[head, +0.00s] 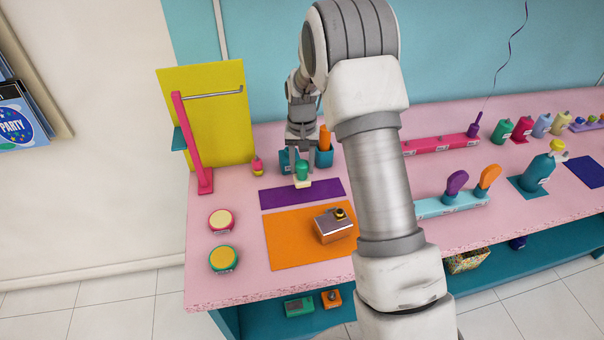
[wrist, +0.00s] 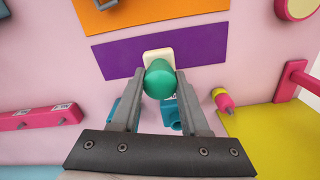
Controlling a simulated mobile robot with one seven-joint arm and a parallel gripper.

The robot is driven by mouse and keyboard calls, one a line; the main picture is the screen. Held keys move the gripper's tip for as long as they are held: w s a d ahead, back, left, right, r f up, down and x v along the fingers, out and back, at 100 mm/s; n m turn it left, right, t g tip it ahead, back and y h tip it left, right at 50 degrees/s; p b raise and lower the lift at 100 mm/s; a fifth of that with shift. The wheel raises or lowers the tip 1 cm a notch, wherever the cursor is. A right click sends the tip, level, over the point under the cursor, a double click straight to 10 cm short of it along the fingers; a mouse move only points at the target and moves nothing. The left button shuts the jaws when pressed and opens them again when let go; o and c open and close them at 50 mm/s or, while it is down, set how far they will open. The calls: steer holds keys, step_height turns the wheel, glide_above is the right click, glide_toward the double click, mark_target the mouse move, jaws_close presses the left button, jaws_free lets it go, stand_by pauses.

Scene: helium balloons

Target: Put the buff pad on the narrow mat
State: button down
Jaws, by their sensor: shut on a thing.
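The buff pad, a cream block (head: 303,184) with a green rounded knob, is in my gripper (head: 302,167). In the wrist view, my gripper (wrist: 156,84) is shut on the green knob, and the cream pad (wrist: 157,55) shows beyond it. The narrow mat is the purple strip (head: 270,198), which also shows in the wrist view (wrist: 202,46). The pad overlaps the purple mat's back edge, near the middle of its length. I cannot tell whether it touches the mat or hangs just above it.
An orange mat (head: 285,250) with a metal-topped box (head: 334,229) lies in front. Two round tins (head: 221,221) stand to the left. Teal holders (head: 325,157) and a small pink-and-yellow bottle (head: 257,167) are close behind. A pink stand (head: 204,182) rises by a yellow board.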

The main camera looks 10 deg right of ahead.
mark_target(302, 175)
steer(key=shift+f, duration=1.95)
steer(key=shift+f, duration=0.25)
steer(key=shift+c, duration=2)
jaws_free()
steer(key=shift+r, duration=0.1)
